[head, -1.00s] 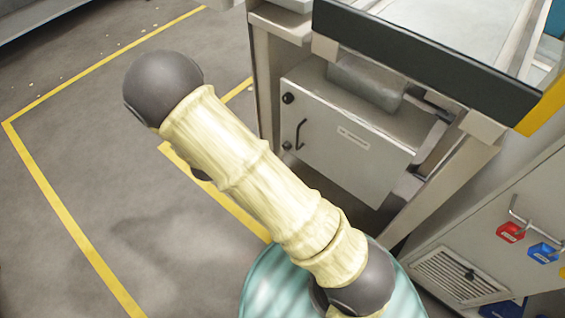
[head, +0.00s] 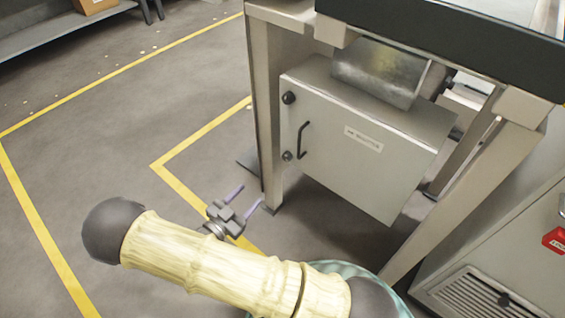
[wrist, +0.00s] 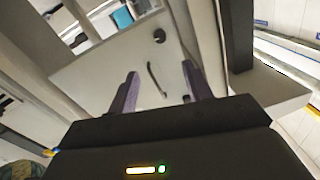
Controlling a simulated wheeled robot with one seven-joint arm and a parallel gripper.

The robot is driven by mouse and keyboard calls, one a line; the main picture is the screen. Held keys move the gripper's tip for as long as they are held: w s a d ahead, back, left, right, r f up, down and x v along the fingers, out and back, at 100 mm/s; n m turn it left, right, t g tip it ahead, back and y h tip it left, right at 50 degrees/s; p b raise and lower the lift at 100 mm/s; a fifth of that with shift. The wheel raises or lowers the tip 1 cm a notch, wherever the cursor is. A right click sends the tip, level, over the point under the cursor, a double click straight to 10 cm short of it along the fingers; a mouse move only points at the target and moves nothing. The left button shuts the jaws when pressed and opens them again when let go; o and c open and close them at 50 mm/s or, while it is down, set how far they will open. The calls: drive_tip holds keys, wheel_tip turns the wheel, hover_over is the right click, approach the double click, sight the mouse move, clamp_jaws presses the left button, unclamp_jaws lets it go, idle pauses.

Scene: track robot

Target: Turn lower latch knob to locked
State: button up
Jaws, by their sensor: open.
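The grey cabinet (head: 375,165) under the frame has a door with two dark latch knobs along its left edge. The lower latch knob (head: 287,155) is below the upper knob (head: 289,97), with a black bar handle (head: 302,140) to their right. The lower knob's turn position is too small to tell. My gripper (head: 250,196) is open and empty, left of and below the door, apart from it. In the wrist view, its two purple fingers (wrist: 160,70) point toward the door; the handle (wrist: 156,78) and one dark knob (wrist: 160,36) show between and beyond them.
A metal frame leg (head: 266,120) stands just left of the door, close to my gripper. Another leg (head: 440,205) slopes at the right. A grey cabinet with a vent (head: 485,290) is at the lower right. Open floor with yellow lines (head: 165,165) lies left.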

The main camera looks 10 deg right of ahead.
sight(285, 159)
drive_tip(key=b+x, duration=0.5)
drive_tip(key=x, duration=1.2)
drive_tip(key=shift+d+f, duration=0.1)
drive_tip(key=shift+d, duration=0.05)
drive_tip(key=c, duration=1)
